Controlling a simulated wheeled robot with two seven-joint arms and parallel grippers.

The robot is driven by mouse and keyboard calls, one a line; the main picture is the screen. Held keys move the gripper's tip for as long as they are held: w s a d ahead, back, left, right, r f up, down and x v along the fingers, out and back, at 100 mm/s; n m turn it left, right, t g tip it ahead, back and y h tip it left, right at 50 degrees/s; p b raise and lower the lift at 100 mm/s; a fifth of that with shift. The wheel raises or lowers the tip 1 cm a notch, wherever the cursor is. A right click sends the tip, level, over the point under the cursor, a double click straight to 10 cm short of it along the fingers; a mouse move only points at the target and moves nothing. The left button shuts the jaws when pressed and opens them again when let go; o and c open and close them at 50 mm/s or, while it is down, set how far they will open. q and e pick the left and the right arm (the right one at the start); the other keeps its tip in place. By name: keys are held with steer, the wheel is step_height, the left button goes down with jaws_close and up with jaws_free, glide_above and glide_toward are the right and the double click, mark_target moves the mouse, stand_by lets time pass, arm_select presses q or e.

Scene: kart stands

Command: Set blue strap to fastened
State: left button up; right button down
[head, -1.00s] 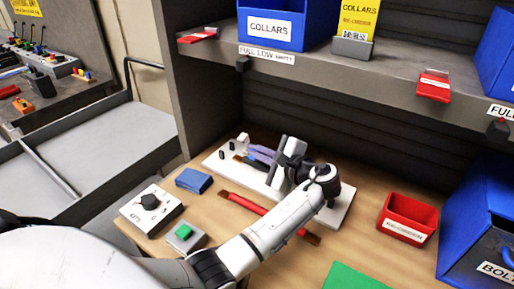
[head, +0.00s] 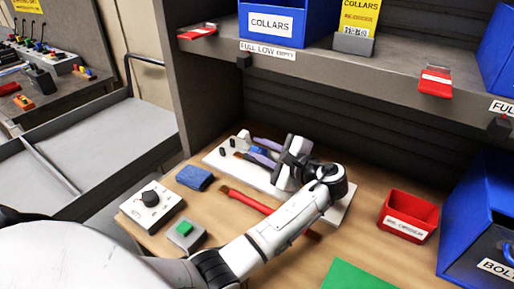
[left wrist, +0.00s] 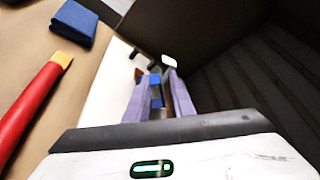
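The blue strap (head: 257,151) is a small blue piece on the white board (head: 337,212) at the back of the bench. My left gripper (head: 258,150) reaches over the board, its two lavender fingers apart. In the left wrist view the blue strap (left wrist: 154,81) lies between the fingertips (left wrist: 155,80), with a finger on each side. The fingers look spread rather than closed on it. Whether either finger touches it, and the strap's lower part, I cannot tell. My right gripper is not in view.
A red-handled tool (head: 250,200) lies in front of the board. A folded blue cloth (head: 194,177), a knob box (head: 152,205) and a green-button box (head: 186,233) stand left. A red bin (head: 408,217) stands right. The shelf (head: 335,72) overhangs the bench.

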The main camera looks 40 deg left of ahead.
arm_select(q)
steer(key=b+v, duration=0.1)
steer(key=v, duration=0.7)
steer(key=shift+s+d, duration=0.1)
steer(key=shift+d, duration=0.3)
